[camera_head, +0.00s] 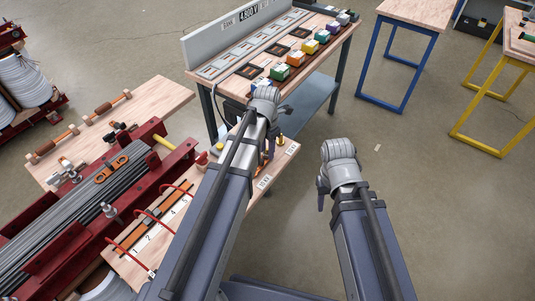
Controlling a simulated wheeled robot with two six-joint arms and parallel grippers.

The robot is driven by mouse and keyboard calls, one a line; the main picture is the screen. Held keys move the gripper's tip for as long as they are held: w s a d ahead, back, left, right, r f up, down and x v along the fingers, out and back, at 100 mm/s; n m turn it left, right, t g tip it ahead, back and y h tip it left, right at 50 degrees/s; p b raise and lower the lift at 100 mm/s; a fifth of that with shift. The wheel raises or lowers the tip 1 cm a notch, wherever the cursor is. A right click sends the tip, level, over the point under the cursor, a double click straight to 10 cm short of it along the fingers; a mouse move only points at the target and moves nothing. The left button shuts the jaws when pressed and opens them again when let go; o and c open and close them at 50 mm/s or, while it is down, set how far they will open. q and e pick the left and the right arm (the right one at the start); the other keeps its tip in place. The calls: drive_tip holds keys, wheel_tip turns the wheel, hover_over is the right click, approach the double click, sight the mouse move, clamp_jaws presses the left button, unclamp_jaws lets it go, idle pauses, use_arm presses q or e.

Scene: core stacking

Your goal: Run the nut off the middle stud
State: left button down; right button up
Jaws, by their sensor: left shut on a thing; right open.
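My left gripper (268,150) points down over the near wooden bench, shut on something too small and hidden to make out. It is beside small brass-coloured fittings, one of which (280,139) stands upright just right of it. White label plates (265,182) lie along the bench edge by these fittings. The arm covers much of this spot, so I cannot tell a middle stud or its nut apart. My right gripper (322,190) is open and empty, hanging over bare floor to the right of the bench.
A laminated core in red clamps (110,165) fills the left. Red leads (180,187) run over the numbered strip on the near bench. A long bench (345,38) with coloured boxes stands behind. A blue-framed table (385,60) stands back right.

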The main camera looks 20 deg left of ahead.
idle(0.3)
use_arm(q)
drive_tip(key=n, duration=0.4)
drive_tip(key=shift+s+n, duration=0.1)
drive_tip(key=shift+n, duration=0.3)
drive_tip(key=shift+c, duration=2.3)
unclamp_jaws()
drive_tip(key=shift+r, duration=0.15)
wheel_tip(320, 180, up, 8)
drive_tip(key=p, duration=0.8)
drive_tip(key=shift+f, duration=0.2)
drive_tip(key=shift+f, duration=0.1)
